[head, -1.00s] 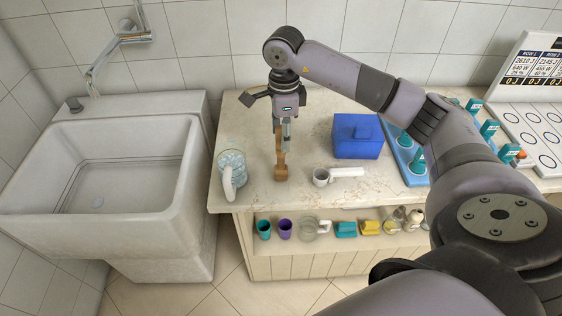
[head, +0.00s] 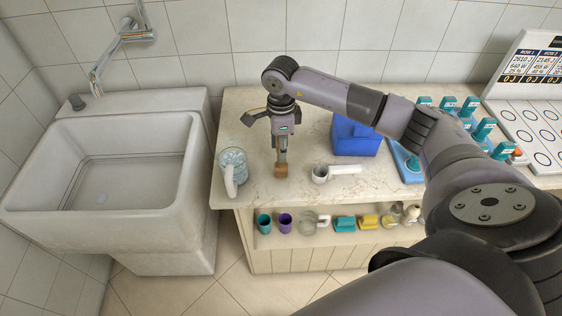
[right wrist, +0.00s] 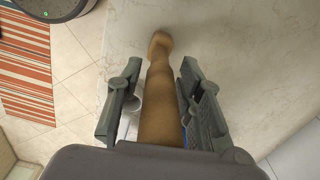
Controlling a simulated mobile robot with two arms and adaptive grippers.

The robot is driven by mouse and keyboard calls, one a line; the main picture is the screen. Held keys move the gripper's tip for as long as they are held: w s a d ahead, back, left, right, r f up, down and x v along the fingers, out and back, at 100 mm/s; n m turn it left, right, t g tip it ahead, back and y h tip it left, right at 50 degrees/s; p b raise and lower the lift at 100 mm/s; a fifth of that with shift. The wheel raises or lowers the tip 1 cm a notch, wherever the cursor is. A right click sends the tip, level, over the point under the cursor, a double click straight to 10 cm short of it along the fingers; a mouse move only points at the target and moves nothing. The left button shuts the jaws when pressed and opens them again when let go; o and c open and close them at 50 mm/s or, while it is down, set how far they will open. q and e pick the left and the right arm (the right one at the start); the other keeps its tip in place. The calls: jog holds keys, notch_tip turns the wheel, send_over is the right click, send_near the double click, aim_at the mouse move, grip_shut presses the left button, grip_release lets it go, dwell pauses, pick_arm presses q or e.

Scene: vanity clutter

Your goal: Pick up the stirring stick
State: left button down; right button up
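The stirring stick (head: 281,170) is a brown wooden stick standing on the counter, its lower part showing below my right gripper (head: 281,150) in the head view. In the right wrist view the stick (right wrist: 158,95) runs between the two fingers of my right gripper (right wrist: 160,92), with its blunt far end beyond the fingertips. The fingers are open around the stick, with a narrow gap visible on the left side. The stick's upper part is hidden by the gripper in the head view. My left gripper is not in view.
A glass mug (head: 232,168) stands to the left and a small cup with a white handle (head: 320,174) to the right. A blue box (head: 355,138) stands behind. The sink (head: 110,170) is left of the counter (head: 255,185). Cups and sponges fill the lower shelf (head: 270,240).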

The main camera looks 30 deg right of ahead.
grip_shut()
dwell(0.6)
